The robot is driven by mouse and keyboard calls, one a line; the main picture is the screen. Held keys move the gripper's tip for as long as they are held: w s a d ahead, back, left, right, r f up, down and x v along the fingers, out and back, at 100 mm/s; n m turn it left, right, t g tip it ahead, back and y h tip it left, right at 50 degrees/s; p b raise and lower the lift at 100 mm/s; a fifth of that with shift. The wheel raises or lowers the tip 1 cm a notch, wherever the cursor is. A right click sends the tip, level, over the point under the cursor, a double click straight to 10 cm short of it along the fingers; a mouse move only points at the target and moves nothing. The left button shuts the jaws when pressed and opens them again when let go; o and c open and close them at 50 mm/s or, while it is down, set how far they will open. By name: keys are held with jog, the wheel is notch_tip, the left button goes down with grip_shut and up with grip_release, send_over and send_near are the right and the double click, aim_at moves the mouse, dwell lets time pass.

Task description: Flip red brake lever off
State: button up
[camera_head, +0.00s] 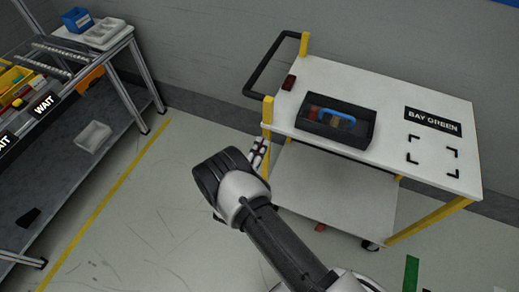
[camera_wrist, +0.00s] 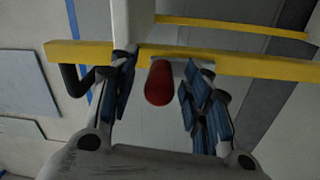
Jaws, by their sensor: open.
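A red rounded lever end (camera_wrist: 158,84) shows in the wrist view, just in front of a yellow bar. It lies between the two fingers of my gripper (camera_wrist: 162,92), which are open with dark blue pads on either side. A gap shows between the red piece and the pads on both sides. In the head view my gripper (camera_head: 258,153) is beside the cart's left yellow post, below the top. My arm hides part of that corner, and I cannot clearly make out the lever there.
The white cart (camera_head: 440,178) carries a black tote (camera_head: 345,139) with a blue handle and a small dark red block (camera_head: 289,82). A black push handle (camera_head: 270,62) juts out left. A shelf rack (camera_head: 112,102) stands left. The floor between is clear.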

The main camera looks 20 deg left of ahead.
jog(key=s+a, duration=0.1)
jog(key=s, duration=1.1)
jog(key=shift+f, duration=0.25)
